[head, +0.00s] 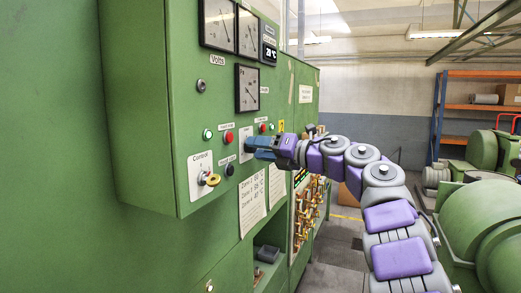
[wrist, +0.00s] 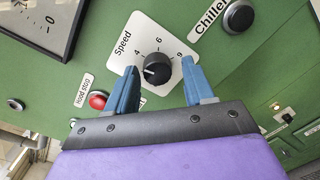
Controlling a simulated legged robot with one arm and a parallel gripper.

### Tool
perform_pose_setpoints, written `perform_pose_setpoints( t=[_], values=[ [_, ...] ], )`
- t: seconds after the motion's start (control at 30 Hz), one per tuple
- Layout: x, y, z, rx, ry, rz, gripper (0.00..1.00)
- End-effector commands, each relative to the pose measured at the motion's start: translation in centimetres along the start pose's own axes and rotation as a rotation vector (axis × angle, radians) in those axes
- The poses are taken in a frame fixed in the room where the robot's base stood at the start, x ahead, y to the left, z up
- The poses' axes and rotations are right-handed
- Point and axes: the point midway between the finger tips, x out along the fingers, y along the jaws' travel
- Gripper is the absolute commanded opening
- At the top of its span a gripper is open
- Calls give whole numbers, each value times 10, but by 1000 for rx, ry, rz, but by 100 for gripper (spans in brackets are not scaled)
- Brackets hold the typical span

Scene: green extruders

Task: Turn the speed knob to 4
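The speed knob (wrist: 157,69) is a round black dial on a white plate (wrist: 124,54) marked "Speed", with 4, 6 and what looks like 9 readable. Its white pointer line sits on the knob's left side and points left and slightly down, below the 4. My gripper (wrist: 160,66) is open, with one blue finger on each side of the knob. Gaps show between the fingers and the knob.
A red hood stop button (wrist: 97,100) lies left of the knob and a black chiller button (wrist: 238,17) to its upper right. The green cabinet (head: 140,100) also carries gauges (head: 247,88) and a yellow control switch (head: 209,179). Green machines (head: 480,225) stand at right.

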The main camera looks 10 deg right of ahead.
Motion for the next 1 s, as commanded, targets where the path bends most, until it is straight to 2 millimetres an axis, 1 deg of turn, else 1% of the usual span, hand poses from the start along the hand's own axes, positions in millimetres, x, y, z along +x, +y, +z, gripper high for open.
perform_pose_setpoints(
  t=[0.03, 0.4, 0.5, 0.77, 1.0],
  values=[
    [0, 0, 0, 0, 0, 0, 48],
    [1, -1, 0, 1, 1, -1, 12],
    [1, -2, -1, 1, 2, -1, 4],
    [2, -1, 0, 37, 6, -5, 4],
    [3, 0, 1, 155, 14, -11, 4]
  ],
)
